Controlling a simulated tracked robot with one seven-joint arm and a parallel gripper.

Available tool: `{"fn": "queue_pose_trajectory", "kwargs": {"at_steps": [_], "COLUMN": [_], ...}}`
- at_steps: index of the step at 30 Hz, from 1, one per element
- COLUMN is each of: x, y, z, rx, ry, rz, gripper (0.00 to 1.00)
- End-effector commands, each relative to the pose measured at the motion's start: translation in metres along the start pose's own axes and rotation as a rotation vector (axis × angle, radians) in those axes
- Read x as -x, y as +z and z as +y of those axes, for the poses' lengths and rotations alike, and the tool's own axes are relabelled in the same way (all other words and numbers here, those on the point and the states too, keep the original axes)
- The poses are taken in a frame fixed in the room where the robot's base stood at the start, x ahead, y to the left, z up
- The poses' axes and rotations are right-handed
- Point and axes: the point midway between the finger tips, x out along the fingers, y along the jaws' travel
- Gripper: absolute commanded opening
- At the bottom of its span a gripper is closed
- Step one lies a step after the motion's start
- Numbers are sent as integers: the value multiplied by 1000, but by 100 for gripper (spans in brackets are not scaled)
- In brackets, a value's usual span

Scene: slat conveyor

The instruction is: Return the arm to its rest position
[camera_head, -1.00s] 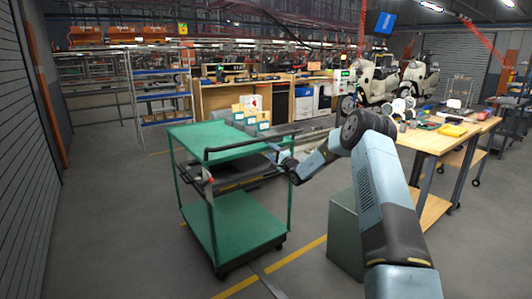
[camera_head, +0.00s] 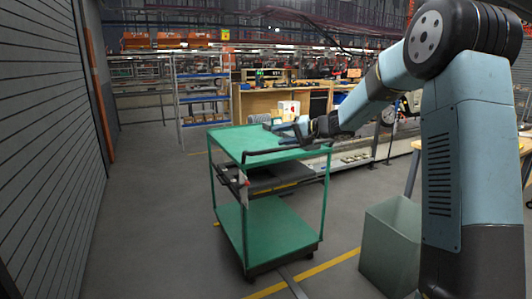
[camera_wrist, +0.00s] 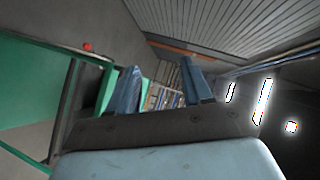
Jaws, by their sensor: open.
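My gripper (camera_head: 278,130) is at the top of the green cart (camera_head: 270,232), near its back right side in the head view. Its two blue fingers are spread with nothing between them; they also show in the wrist view (camera_wrist: 161,85). My blue-grey arm is raised, its elbow high at the right of the head view and its forearm sloping down to the gripper. I cannot tell whether the fingers touch the cart. In the wrist view the cart's green surface (camera_wrist: 28,95) lies to the left of the fingers.
A grey-green bin (camera_head: 392,245) stands on the floor right of the cart, near my arm. A wooden table (camera_head: 512,160) is partly hidden at the right. A slatted wall (camera_head: 40,130) runs along the left. The floor between wall and cart is clear. Shelving (camera_head: 203,100) stands behind.

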Motion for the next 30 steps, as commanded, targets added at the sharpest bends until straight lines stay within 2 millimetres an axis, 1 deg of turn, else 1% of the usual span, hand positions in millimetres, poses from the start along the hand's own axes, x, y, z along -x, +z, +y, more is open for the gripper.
{"fn": "queue_pose_trajectory", "kwargs": {"at_steps": [1,3,8,12,17,21,23,30], "x": [8,18,46,73,107,140,154,213], "y": [14,33,76,112,152,185,199,251], "z": [-11,-21,-39,-50,-58,-62,-62,-60], "rx": [20,42,88,127,167,199,212,264], "ry": [30,77,188,290,408,514,559,736], "rz": [-24,-59,-124,-168,-202,-218,-221,-209], "gripper": [50,50,50,50,50,50,50,50]}}
